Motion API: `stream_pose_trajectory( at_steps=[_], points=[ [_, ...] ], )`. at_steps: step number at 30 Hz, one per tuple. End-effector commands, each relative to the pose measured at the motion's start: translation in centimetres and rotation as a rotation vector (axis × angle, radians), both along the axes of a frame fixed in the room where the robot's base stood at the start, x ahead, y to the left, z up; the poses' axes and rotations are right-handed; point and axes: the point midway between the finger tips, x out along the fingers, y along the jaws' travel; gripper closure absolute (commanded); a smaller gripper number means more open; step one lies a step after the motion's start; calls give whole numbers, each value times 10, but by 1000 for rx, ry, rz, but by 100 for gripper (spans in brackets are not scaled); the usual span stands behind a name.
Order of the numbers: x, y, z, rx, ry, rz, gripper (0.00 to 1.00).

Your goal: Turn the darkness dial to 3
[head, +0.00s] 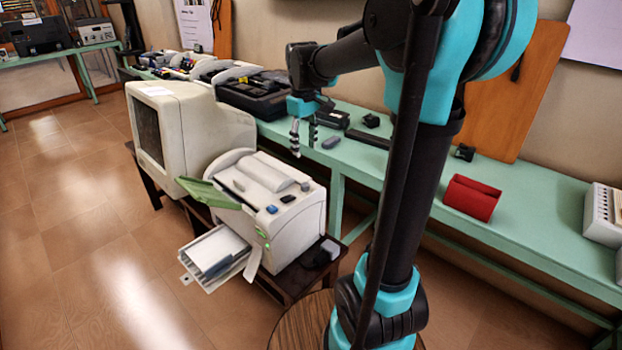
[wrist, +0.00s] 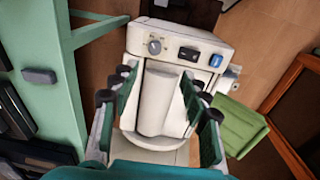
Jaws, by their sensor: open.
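The darkness dial appears to be the round grey knob (wrist: 154,46) on the control strip of the white printer (wrist: 215,48) in the wrist view. Its marks are too small to read, so its setting cannot be told. In the head view it is a small grey knob (head: 305,186) on top of the printer (head: 300,215). My gripper (head: 304,147) is open and empty, above and behind the printer. In the wrist view the fingers of my gripper (wrist: 160,80) frame the printer's raised top, and the dial lies beyond the fingertips, apart from them.
A black rocker switch (wrist: 188,54) and a blue button (wrist: 216,60) sit beside the dial. A green flap (head: 208,193) sticks out from the printer. A beige monitor (head: 220,125) stands left of it. The green bench (head: 350,152) runs behind, holding black devices and a red object (head: 470,198).

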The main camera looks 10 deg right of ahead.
Motion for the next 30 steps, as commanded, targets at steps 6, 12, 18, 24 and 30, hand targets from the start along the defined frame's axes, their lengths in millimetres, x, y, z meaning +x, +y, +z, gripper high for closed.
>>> stream_pose_trajectory(
  at_steps=[6,12,18,24,30],
  points=[
    [18,7,18,-10,37,70,54],
    [18,7,-5,-10,37,71,54],
    [19,6,-44,-9,36,69,54],
    [20,5,-83,-9,36,69,54],
    [20,4,-120,-9,36,69,54]
  ],
)
